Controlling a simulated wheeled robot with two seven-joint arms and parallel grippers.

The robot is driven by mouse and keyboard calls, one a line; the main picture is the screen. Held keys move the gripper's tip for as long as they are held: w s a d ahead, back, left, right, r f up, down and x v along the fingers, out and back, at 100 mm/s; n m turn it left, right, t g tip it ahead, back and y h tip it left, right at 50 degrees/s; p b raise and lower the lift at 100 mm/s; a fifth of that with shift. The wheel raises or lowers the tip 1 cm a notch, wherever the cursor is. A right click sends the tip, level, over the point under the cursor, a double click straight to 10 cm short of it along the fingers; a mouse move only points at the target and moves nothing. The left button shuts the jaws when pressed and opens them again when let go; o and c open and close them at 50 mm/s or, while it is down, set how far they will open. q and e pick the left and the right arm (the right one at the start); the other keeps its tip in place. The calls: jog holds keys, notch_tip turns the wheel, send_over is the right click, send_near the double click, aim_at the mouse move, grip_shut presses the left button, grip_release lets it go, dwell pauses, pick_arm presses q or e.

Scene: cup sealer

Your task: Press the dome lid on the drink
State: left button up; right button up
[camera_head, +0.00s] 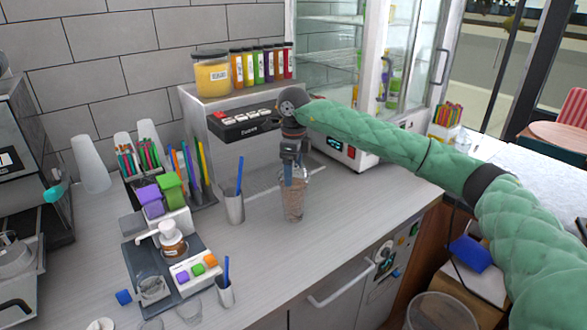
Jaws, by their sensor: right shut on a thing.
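The drink (293,206) is a clear cup with brownish contents, upright on the grey counter right of the middle. A clear dome lid (301,175) shows at the top of the cup, partly hidden by my right gripper. My right gripper (290,180) points straight down over the cup from the green-sleeved arm. Its fingers are shut on the dome lid at the cup's mouth. I cannot tell whether the lid's rim is seated all the way round. My left gripper is not in view.
A tray with a pump bottle (172,240) and colored blocks sits further left.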

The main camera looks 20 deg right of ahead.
jog(key=shift+b, duration=0.35)
dwell(0.8)
jog(key=shift+f+b, duration=0.2)
jog(key=shift+b, duration=0.95)
dwell(1.5)
dwell(0.4)
jog(key=o, duration=0.8)
jog(key=shift+r, duration=0.1)
jog(key=shift+r+p, duration=0.6)
jog(key=shift+r, duration=2.85)
grip_shut()
